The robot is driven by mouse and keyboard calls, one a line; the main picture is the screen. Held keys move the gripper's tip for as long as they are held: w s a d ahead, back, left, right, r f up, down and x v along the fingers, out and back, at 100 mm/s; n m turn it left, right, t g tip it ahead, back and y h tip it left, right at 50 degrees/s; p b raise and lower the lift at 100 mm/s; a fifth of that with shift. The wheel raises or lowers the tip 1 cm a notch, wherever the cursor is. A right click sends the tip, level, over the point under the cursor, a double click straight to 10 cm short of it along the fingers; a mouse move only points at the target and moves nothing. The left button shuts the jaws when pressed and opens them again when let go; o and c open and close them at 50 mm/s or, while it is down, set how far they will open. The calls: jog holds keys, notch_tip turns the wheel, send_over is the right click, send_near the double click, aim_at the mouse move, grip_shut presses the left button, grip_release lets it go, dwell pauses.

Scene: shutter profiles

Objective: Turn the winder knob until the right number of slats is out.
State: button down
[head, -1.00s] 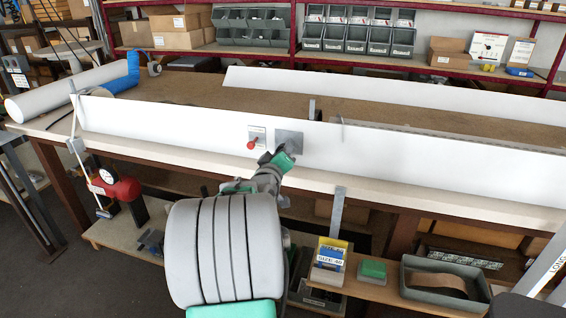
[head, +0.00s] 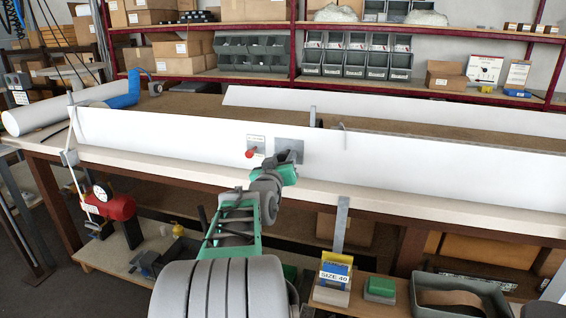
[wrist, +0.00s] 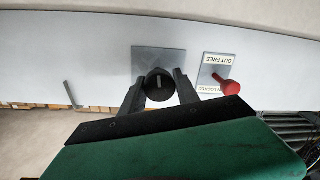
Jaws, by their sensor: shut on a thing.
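The winder knob (wrist: 160,86) is a dark round knob with a light pointer mark, on a grey square plate (wrist: 145,60) in the wrist view. In the head view the plate (head: 288,146) sits on the front of a long white panel (head: 180,135). My gripper (wrist: 158,82) has one finger on each side of the knob and is shut on it. It also shows in the head view (head: 291,163), hiding the knob there. I cannot make out a count of slats.
A red lever (wrist: 229,87) sits beside the knob on a label reading "OUT FREE". A white roll (head: 35,118) and blue piece (head: 125,95) lie at the left of the bench. A second white strip (head: 400,107) lies behind the panel. A red gauge unit (head: 115,206) stands below.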

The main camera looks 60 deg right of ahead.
jog(key=c, duration=0.9)
grip_release()
jog(key=v, duration=0.7)
jog(key=shift+s+a, duration=0.15)
jog(key=shift+a, duration=0.25)
